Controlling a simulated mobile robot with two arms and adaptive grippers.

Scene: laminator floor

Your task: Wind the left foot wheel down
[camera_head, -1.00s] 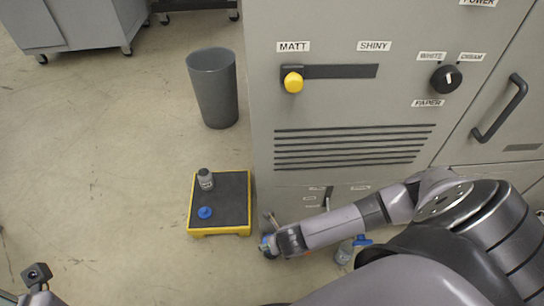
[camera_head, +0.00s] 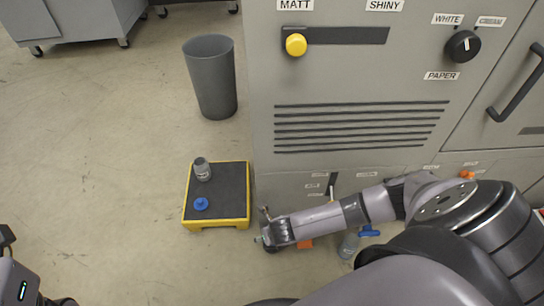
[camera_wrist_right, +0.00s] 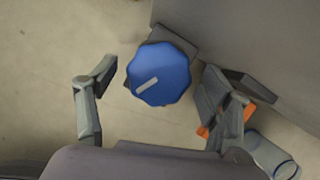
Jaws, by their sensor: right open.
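In the right wrist view, a blue, many-sided foot wheel (camera_wrist_right: 160,74) with a white mark on top sits between the two fingers of my right gripper (camera_wrist_right: 162,100). The gripper is open, with a gap on both sides of the wheel. In the head view my right gripper (camera_head: 267,232) is low at the left front corner of the grey machine (camera_head: 350,80), and mostly hides that wheel. A second blue part (camera_head: 370,231) shows at the machine's foot, further right behind my arm. Part of my left arm shows at the lower left edge; its gripper does not show.
A yellow-edged black step (camera_head: 233,190) stands left of my right gripper, with a small grey bottle (camera_head: 203,170) and a blue cap (camera_head: 201,204) on it. A grey bin (camera_head: 211,80) stands behind. A clear container (camera_head: 348,246) stands right. An orange part (camera_head: 305,243) shows under my arm.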

